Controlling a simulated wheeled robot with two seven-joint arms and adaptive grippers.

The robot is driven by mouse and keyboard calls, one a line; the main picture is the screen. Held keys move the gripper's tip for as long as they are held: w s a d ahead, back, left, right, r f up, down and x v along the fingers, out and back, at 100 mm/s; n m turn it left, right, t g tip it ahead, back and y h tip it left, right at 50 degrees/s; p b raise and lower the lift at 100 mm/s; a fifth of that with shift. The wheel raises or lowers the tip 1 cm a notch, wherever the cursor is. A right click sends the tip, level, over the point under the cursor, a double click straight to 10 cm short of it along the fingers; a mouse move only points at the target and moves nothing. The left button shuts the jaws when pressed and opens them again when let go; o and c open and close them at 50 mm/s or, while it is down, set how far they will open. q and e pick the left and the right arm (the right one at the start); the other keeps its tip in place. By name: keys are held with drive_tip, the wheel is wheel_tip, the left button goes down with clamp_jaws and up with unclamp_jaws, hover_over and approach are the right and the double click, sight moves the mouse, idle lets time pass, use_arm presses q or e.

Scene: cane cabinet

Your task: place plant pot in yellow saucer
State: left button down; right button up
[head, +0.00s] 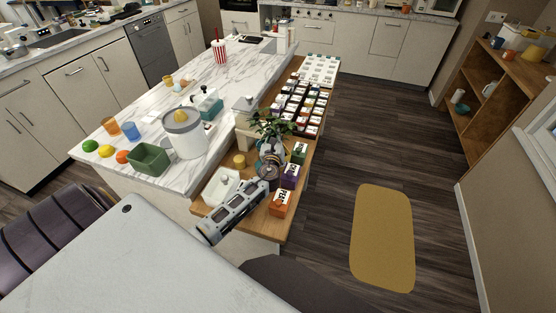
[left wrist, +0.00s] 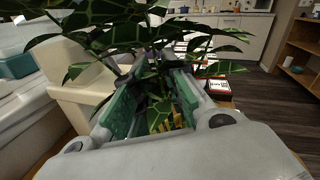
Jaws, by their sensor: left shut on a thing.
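The potted plant shows as green leaves (head: 272,125) at the front of the narrow wooden counter in the head view. In the left wrist view its veined leaves (left wrist: 135,22) spread above and between my fingers. My left gripper (head: 270,160) is shut on the plant, with green finger pads either side of it in the left wrist view (left wrist: 152,88). The pot is mostly hidden by leaves and fingers. Some yellow shows between the fingers (left wrist: 165,118); I cannot tell whether it is the saucer. No yellow saucer shows clearly. My right gripper is not in view.
A small yellow cup (head: 239,161) and a white dish (head: 222,187) are left of my gripper.

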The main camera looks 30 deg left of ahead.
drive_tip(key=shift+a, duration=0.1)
